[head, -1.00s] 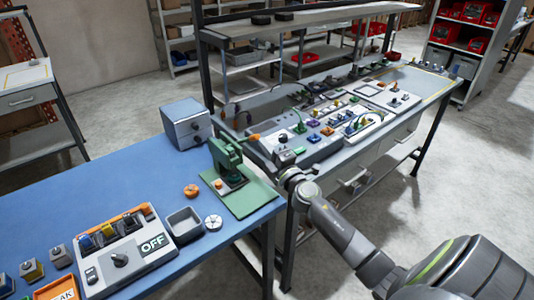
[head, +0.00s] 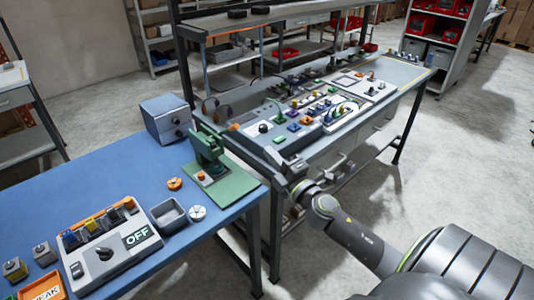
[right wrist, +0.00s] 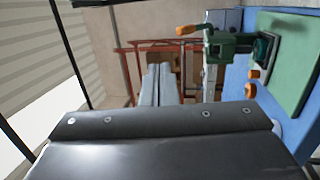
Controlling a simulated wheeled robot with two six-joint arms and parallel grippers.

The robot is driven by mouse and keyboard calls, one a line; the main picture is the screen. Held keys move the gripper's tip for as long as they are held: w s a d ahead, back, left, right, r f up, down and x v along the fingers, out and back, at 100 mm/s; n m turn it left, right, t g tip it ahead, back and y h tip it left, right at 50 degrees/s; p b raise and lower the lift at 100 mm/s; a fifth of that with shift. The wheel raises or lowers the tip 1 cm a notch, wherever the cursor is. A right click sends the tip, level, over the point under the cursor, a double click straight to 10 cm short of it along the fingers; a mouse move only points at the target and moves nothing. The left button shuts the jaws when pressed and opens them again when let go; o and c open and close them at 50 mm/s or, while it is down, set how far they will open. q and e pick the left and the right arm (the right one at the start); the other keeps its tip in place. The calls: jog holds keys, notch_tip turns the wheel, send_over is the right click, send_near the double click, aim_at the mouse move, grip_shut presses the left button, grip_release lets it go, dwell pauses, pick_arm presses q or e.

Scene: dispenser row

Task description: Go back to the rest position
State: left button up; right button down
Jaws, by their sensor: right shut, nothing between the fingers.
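My right gripper (head: 298,182) is beside the front edge of the grey workbench, right of the green press. Its arm comes in from the lower right. In the right wrist view its two grey fingers (right wrist: 155,85) lie together, shut, with nothing between them. The green press (head: 207,152) stands on a green mat (head: 235,188) at the right end of the blue table, apart from the gripper. It also shows in the right wrist view (right wrist: 222,45). My left gripper is in neither view.
The blue table (head: 95,180) bears a grey control box (head: 110,245) with an OFF display, a small grey bin (head: 168,216) and an orange round piece (head: 174,184). The grey workbench (head: 415,76) holds several panels. Open floor (head: 440,180) lies to the right.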

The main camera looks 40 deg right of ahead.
dwell(0.3)
jog(key=shift+f, duration=0.1)
jog(key=s+d+f+m+g+h, duration=0.1)
jog(key=d+f+m+g+h, duration=0.15)
jog(key=f, duration=0.85)
jog(key=s+d+f+m+g+h, duration=0.1)
jog(key=s+d+f+m+g, duration=0.2)
jog(key=f, duration=0.8)
jog(key=s+f+m+g, duration=0.3)
jog(key=s+f, duration=0.1)
jog(key=f, duration=0.5)
jog(key=s+f+m+g, duration=0.2)
jog(key=s+f, duration=0.2)
jog(key=f, duration=0.4)
jog(key=s+a+f+m+g+y, duration=0.1)
jog(key=s+a+f+m+g, duration=0.1)
jog(key=s+f, duration=0.5)
jog(key=s+a+f+m+g+y, duration=0.1)
jog(key=s+a+f+m+g, duration=0.2)
jog(key=s+a+f, duration=0.4)
jog(key=s+a+f+m+g+y, duration=0.1)
jog(key=s+f, duration=0.6)
jog(key=s, duration=1)
jog(key=a+m+g, duration=0.1)
jog(key=a+g, duration=0.1)
jog(key=a, duration=0.1)
jog(key=shift+s+a+g, duration=0.2)
jog(key=shift+s+g, duration=0.15)
jog(key=shift+s, duration=0.05)
